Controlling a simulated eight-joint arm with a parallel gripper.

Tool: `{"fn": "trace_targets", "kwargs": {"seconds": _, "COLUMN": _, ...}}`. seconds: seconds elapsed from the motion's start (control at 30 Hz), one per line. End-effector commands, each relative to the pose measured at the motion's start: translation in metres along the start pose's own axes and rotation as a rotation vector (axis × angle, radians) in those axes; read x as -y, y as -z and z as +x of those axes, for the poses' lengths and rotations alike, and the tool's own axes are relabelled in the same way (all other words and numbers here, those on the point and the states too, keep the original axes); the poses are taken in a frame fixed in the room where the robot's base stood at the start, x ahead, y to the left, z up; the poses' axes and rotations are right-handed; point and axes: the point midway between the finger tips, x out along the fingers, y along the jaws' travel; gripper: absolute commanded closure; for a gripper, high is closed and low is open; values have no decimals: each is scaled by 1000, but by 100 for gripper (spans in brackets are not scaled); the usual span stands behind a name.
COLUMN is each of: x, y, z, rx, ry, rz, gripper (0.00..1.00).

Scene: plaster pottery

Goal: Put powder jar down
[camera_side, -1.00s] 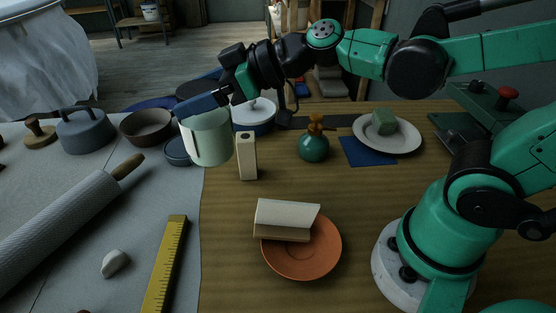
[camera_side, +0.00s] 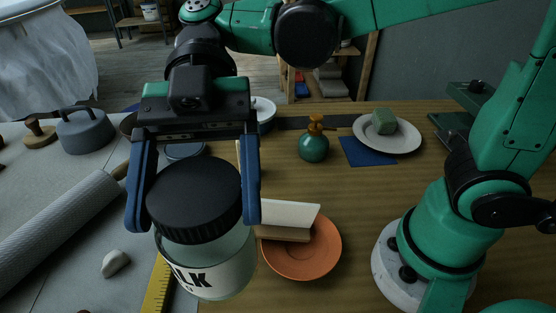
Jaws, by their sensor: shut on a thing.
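The powder jar (camera_side: 208,270) is pale green glass with a ribbed black lid and a white label, on which the letters "LK" show. It is at the lower middle left, close to the camera, and looks upright. My gripper (camera_side: 195,215) points down with its blue fingers on either side of the lid, shut on the jar. I cannot tell whether the jar's base touches the surface or hangs above it. The jar and gripper hide part of the yellow ruler (camera_side: 156,290) and of the table.
Behind the jar's right side, an orange saucer (camera_side: 318,258) bears a cream block (camera_side: 288,213). A rolling pin (camera_side: 60,215) and white lump (camera_side: 115,263) lie left. A green spray bottle (camera_side: 314,147) and white plate (camera_side: 405,147) stand farther back. Bare wood shows right of the saucer.

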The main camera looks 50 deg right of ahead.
Motion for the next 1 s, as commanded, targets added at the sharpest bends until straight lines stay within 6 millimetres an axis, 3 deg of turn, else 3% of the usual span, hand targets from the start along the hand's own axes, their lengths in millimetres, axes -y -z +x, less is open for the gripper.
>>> {"fn": "trace_targets", "kwargs": {"seconds": 0.4, "x": -1, "y": -64, "z": 26, "rx": -1, "ry": -3, "rz": 2, "gripper": 100}}
{"fn": "trace_targets", "kwargs": {"seconds": 0.77, "x": 0, "y": -88, "z": 36, "rx": -1, "ry": -4, "rz": 2, "gripper": 100}}
{"fn": "trace_targets", "kwargs": {"seconds": 1.0, "x": 0, "y": -114, "z": 46, "rx": -1, "ry": -4, "rz": 1, "gripper": 100}}
